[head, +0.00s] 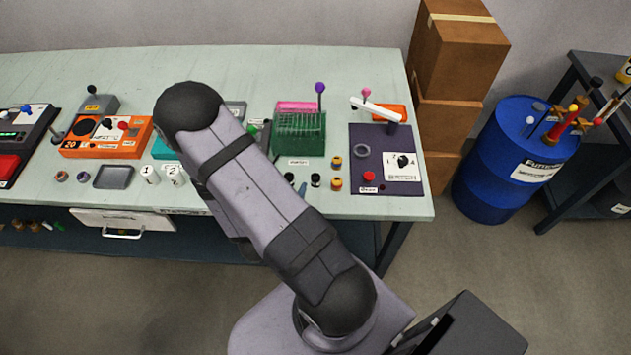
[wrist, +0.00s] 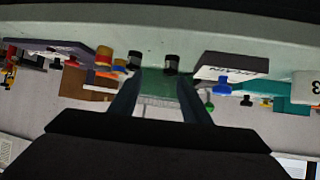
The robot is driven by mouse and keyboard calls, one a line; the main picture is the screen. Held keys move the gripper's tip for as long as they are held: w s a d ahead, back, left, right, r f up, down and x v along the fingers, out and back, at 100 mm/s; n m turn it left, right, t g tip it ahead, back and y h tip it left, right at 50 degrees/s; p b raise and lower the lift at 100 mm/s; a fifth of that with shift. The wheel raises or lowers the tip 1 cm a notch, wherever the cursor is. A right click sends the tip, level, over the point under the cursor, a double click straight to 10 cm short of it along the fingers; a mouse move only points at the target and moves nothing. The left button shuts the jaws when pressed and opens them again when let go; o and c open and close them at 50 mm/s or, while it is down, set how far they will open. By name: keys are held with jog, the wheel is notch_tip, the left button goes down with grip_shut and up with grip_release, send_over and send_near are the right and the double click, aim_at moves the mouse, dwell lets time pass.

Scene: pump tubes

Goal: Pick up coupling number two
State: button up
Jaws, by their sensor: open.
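Coupling number two (head: 173,175) is a small white upright cylinder marked "2" on the table in the head view, just left of my arm. A similar white cylinder marked "1" (head: 150,174) stands left of it. My gripper (wrist: 160,98) is open, with its two dark fingers apart and nothing between them. Coupling number two is not identifiable there.
A grey tray (head: 113,176) and an orange device (head: 105,138) lie left of the couplings. A green rack (head: 299,135) and a purple board (head: 375,178) stand to the right. In the wrist view two dark caps (wrist: 133,61) (wrist: 170,64) appear beyond my fingers.

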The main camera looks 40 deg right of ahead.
aim_at(314, 182)
jog(key=shift+s+d+f+m+h+b, duration=0.25)
jog(key=shift+s+d+f+h, duration=0.15)
jog(key=shift+s+d, duration=0.25)
jog(key=shift+s+d+f+m+h+b, duration=0.15)
jog(key=shift+s+d+f+m+h, duration=0.1)
jog(key=shift+s+d+f+h, duration=0.25)
jog(key=shift+s+d+r, duration=0.2)
jog(key=shift+s+d, duration=0.15)
jog(key=shift+s, duration=0.15)
jog(key=shift+x, duration=1.1)
jog(key=shift+d+p, duration=0.15)
jog(key=shift+p, duration=0.15)
jog(key=shift+p+x, duration=0.85)
jog(key=shift+x, duration=1.6)
jog(key=shift+s, duration=0.1)
grip_shut()
